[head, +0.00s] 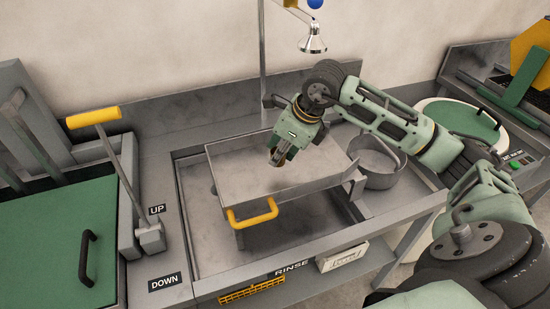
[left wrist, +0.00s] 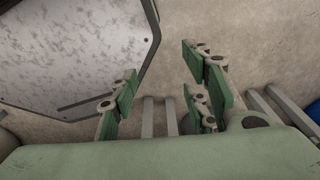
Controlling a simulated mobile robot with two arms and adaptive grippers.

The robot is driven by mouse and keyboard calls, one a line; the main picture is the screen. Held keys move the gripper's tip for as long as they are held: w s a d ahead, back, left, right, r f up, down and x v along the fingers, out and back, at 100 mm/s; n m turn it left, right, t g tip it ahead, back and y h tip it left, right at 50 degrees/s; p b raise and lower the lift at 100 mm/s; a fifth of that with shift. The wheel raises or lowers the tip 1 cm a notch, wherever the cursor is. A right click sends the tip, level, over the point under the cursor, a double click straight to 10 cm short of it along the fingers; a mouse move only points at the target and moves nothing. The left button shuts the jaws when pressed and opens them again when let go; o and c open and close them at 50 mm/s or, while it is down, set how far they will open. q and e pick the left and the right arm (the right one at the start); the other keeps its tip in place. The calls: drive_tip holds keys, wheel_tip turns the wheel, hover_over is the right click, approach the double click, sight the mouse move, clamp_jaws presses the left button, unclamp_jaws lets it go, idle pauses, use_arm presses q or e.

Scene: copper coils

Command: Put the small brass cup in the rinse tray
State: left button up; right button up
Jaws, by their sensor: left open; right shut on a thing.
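The rinse tray (head: 225,178) is a grey metal tray with a yellow handle, raised over the recessed basin behind the RINSE label in the head view. My right gripper (head: 279,156) points down over the tray. It is shut on a small brownish metal thing, apparently the small brass cup, which the fingers mostly hide. I cannot tell whether it touches the tray floor. My left gripper (left wrist: 160,100) is open and empty in the left wrist view; it is outside the head view.
The tray floor around my right gripper looks clear.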

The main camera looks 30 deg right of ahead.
drive_tip(key=shift+w+a+f, duration=0.4)
drive_tip(key=shift+w, duration=0.15)
wheel_tip(320, 180, down, 3)
drive_tip(key=shift+s+f+p, duration=0.1)
drive_tip(key=shift+p, duration=0.65)
drive_tip(key=shift+f, duration=0.35)
use_arm(q)
drive_tip(key=shift+s+r, duration=0.8)
drive_tip(key=shift+r, duration=0.05)
use_arm(e)
drive_tip(key=shift+f, duration=0.1)
drive_tip(key=shift+f, duration=0.1)
drive_tip(key=o, duration=1)
use_arm(q)
drive_tip(key=shift+w+f, duration=0.1)
drive_tip(key=shift+w, duration=0.1)
